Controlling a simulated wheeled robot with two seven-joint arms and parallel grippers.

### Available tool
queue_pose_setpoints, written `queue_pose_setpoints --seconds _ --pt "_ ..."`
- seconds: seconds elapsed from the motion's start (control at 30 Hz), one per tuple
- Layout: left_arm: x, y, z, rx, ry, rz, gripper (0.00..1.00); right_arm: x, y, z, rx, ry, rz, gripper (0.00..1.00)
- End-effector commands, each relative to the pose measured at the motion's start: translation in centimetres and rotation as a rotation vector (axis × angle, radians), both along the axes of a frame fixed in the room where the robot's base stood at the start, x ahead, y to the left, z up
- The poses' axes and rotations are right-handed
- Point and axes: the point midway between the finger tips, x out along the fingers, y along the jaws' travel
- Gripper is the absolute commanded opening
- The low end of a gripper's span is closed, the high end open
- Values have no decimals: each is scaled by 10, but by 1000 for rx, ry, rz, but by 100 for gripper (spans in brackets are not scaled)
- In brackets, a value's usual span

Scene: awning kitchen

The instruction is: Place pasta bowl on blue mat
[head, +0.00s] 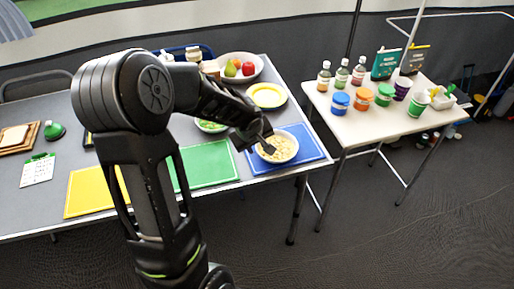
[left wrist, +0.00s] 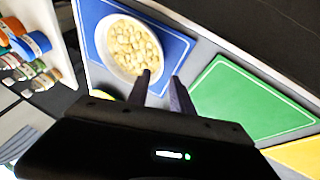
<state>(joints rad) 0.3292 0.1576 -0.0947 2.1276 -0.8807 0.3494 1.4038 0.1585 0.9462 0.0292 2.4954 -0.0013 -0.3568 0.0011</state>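The white pasta bowl (head: 283,152), filled with pale pasta, sits on the blue mat (head: 312,148) at the right end of the grey table. The left wrist view shows the bowl (left wrist: 130,45) resting within the blue mat (left wrist: 175,45). My left gripper (head: 267,146) is at the bowl's left side in the head view and covers part of its rim. In the left wrist view its two fingers (left wrist: 161,76) are apart with nothing between them. One fingertip overlaps the bowl's edge; I cannot tell whether it touches. My right gripper is not in view.
A green mat (head: 207,166) and a yellow mat (head: 88,192) lie left of the blue mat. A yellow plate (head: 267,95) and a fruit bowl (head: 240,68) stand behind. A white side table (head: 400,122) with jars and bottles is to the right.

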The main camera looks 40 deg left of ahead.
Motion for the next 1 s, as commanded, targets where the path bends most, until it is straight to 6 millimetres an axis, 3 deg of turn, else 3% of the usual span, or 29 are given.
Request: queue_pose_setpoints --seconds 0.2,0.4,1.0 --pt "-19 -9 43 1 -4 0 27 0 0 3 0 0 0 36" --pt "-29 -14 65 0 -1 0 27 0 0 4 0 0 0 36" --pt "-31 -15 68 0 2 -1 27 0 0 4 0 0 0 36"
